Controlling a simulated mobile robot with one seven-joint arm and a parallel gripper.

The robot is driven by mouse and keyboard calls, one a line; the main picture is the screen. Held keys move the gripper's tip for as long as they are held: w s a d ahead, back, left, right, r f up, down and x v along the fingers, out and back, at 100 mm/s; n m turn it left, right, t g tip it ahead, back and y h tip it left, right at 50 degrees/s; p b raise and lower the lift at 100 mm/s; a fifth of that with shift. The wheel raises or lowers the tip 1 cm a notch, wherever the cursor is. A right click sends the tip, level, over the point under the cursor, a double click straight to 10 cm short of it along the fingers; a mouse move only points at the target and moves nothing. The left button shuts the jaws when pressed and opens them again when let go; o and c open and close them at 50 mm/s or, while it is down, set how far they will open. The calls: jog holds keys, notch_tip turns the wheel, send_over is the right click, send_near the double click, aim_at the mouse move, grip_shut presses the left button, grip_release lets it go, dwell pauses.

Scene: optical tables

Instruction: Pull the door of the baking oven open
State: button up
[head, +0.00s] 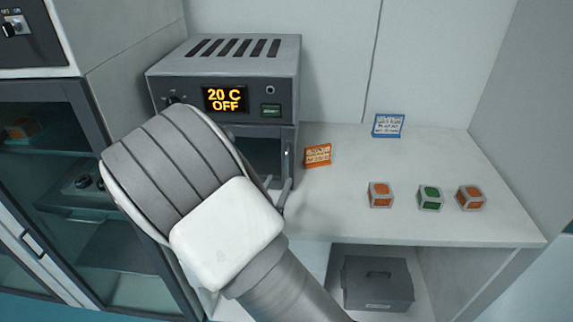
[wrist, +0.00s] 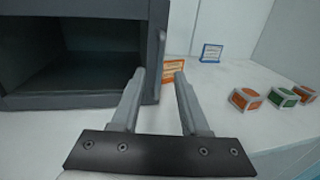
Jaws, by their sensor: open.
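The baking oven (head: 225,70) is a grey box on the white bench, with a display reading "20 C OFF". Its dark, empty chamber (wrist: 75,75) shows uncovered in the wrist view. A narrow dark panel (wrist: 157,35) stands out at the chamber's right edge and looks like the door seen nearly edge-on, swung open; it also shows in the head view (head: 288,150). My wrist hides the oven's lower left in the head view.
An orange sign (head: 317,155) stands right of the oven, and a blue sign (head: 388,125) farther back. Several small orange and green blocks (head: 430,198) sit on the right of the bench. A glass-fronted cabinet (head: 85,190) stands at left. A grey box (head: 377,283) is below the bench.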

aim_at(286, 166)
jog(key=x, duration=0.8)
jog(key=shift+w, duration=0.1)
jog(key=shift+c, duration=0.2)
grip_shut()
dwell(1.0)
